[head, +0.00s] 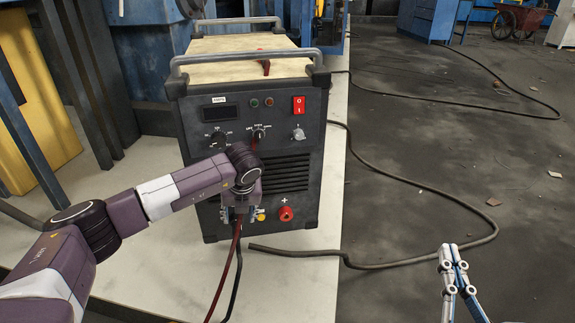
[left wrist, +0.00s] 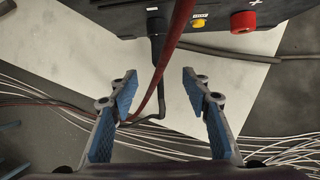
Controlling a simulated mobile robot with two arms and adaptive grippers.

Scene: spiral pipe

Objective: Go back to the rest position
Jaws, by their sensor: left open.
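My left gripper (head: 240,212) is in front of the lower front panel of a dark welding machine (head: 262,190). In the left wrist view the left gripper (left wrist: 160,84) is open, with its blue-padded fingers well apart. A black plug (left wrist: 156,24) sits in the machine's panel beyond the fingertips. A red cable (left wrist: 175,42) and a black cable hang across the gap, and neither looks gripped. My right gripper (head: 455,268) is at the lower right of the head view, above the floor. Its fingers appear close together, and nothing shows between them.
The machine stands on a pale tabletop (head: 160,265). A dark cable (head: 415,264) runs past its right side and over the table edge. A red socket (head: 286,214) is right of the left gripper. The grey floor on the right is mostly open, with scattered scraps.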

